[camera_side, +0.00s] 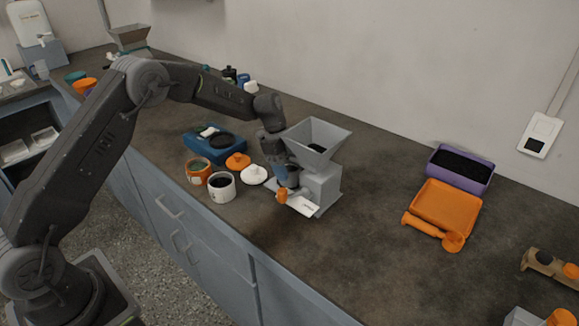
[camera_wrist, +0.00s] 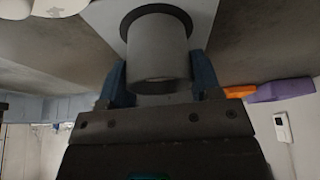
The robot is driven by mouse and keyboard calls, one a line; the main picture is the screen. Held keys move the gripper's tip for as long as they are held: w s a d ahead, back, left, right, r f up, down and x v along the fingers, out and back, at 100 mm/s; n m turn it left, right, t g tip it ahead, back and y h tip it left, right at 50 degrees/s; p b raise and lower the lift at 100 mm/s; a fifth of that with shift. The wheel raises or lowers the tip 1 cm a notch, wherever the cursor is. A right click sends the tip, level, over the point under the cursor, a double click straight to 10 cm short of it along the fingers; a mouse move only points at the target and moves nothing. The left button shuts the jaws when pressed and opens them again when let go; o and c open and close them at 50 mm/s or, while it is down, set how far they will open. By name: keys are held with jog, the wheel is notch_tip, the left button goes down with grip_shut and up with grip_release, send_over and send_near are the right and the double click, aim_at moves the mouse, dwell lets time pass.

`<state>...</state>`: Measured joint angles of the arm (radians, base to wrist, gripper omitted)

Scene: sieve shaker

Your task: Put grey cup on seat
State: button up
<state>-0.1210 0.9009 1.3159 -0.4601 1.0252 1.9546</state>
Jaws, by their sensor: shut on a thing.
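In the wrist view, which looks upside down, the grey cup (camera_wrist: 158,48) is between the two blue fingers of my gripper (camera_wrist: 160,80), which are shut on it. A black round seat (camera_wrist: 127,24) on a light grey plate (camera_wrist: 103,22) shows right behind the end of the cup. The cup lines up with the seat; I cannot tell whether it rests fully in it. In the side view, my gripper (camera_side: 284,176) is low in front of the grey hopper machine (camera_side: 322,183), and I cannot make out the cup there.
The grey hopper (camera_side: 316,140) rises close to the right of my gripper. An orange cup (camera_side: 198,172), a white cup (camera_side: 221,188), and orange (camera_side: 238,161) and white (camera_side: 254,175) lids stand to the left. An orange tray (camera_side: 446,205) and purple bin (camera_side: 460,167) are at right.

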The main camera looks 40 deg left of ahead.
jog(key=o, duration=1)
jog(key=v, duration=1.2)
jog(key=s+d+r+n+t+y, duration=0.1)
jog(key=s+d+r+n, duration=0.1)
jog(key=s+r+n, duration=0.35)
jog(key=s+d+r+n+t+y, duration=0.1)
jog(key=s+d+r+n+y, duration=0.15)
jog(key=s+r, duration=0.6)
jog(key=shift+s+d+f+n+t+y, duration=0.15)
jog(key=shift+s+f+n+t, duration=0.55)
jog(key=shift+s+n, duration=1.9)
jog(key=shift+s+d+f+n+t+y, duration=0.15)
jog(key=shift+s+f+n+t, duration=0.5)
jog(key=shift+s, duration=3.8)
jog(key=shift+s+d+f+n+t+y, duration=0.15)
jog(key=shift+s+f+n+t, duration=0.5)
jog(key=shift+s+n, duration=2)
